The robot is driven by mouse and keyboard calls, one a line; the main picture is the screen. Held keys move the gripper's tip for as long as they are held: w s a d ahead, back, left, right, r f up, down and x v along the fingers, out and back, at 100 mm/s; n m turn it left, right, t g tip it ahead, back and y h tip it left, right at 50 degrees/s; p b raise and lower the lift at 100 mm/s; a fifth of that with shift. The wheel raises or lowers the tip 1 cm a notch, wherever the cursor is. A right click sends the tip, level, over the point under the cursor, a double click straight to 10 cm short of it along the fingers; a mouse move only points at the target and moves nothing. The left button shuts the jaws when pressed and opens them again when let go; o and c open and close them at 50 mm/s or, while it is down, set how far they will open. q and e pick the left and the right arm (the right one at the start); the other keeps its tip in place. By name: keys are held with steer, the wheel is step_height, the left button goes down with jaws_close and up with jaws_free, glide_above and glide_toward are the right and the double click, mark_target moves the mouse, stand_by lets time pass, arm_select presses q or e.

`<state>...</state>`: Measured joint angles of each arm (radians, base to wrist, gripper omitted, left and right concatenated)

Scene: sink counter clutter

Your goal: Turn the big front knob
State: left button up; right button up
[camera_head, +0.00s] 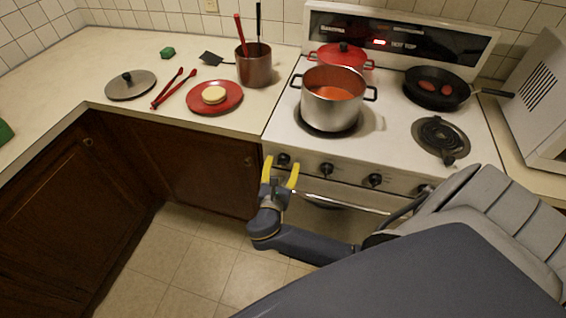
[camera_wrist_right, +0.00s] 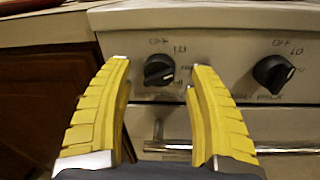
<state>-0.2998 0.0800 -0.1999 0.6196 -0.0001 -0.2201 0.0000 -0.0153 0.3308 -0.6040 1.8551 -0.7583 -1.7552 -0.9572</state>
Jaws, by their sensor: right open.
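The stove's front panel holds a row of black knobs. The leftmost knob (camera_head: 283,160) is nearest my right gripper (camera_head: 280,174), whose yellow fingers are open around its level in the head view. In the right wrist view, that black knob (camera_wrist_right: 159,70) shows ahead between the open fingertips (camera_wrist_right: 156,74), with "OFF" printed above it. I cannot tell whether the fingers touch it. A second knob (camera_wrist_right: 272,73) is to its right, outside the fingers. Further right in the head view are another knob (camera_head: 327,169) and one more (camera_head: 374,180). My left gripper is not in view.
The oven door handle (camera_head: 340,203) runs just below the knobs. A steel pot of red soup (camera_head: 316,108) stands on the front left burner. Dark cabinets (camera_head: 200,160) are left of the stove.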

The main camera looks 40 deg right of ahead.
steer(key=shift+w+d, duration=0.5)
steer(key=shift+d, duration=0.05)
steer(key=shift+o, duration=0.2)
